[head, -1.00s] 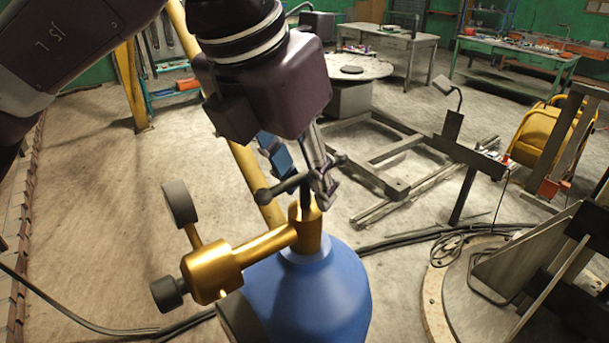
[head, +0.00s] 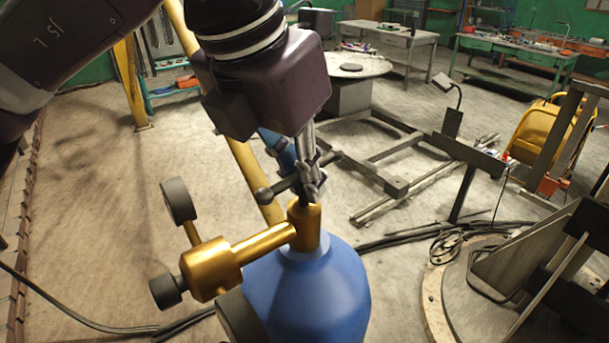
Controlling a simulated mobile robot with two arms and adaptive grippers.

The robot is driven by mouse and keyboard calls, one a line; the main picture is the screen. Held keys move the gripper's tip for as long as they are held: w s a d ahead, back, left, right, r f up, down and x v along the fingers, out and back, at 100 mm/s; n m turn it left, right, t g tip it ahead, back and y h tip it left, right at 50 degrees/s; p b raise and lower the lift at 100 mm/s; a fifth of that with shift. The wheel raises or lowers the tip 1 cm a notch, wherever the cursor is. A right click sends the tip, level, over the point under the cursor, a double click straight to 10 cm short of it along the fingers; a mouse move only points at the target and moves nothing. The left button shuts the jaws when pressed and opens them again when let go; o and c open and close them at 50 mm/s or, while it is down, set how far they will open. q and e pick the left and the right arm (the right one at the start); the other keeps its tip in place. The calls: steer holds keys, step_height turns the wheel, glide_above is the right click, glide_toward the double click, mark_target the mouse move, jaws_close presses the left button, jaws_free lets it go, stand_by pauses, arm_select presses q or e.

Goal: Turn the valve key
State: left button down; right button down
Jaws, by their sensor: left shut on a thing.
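The valve key (head: 268,193) is a dark T-shaped bar with round ends, standing on top of the brass valve (head: 308,228) of a blue gas cylinder (head: 308,295). My left gripper (head: 308,185) comes down from above and is shut on the valve key near the middle of its bar. The bar slants, its left end nearer the front and its right end farther back. The fingers hide part of the key's middle. A brass regulator (head: 212,268) with a dark gauge (head: 178,201) and a dark knob reaches left from the valve. My right gripper is not in view.
Black hoses (head: 120,329) run over the floor behind the cylinder. A round plate with metal brackets (head: 515,275) stands at the right. A metal floor frame (head: 385,165) and a yellow post (head: 250,175) are behind. The floor at the left is mostly clear.

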arm_select(q)
steer(key=shift+r, duration=0.1)
stand_by(0.5)
steer(key=c, duration=2)
jaws_free()
steer(key=shift+o, duration=0.2)
steer(key=v, duration=1.2)
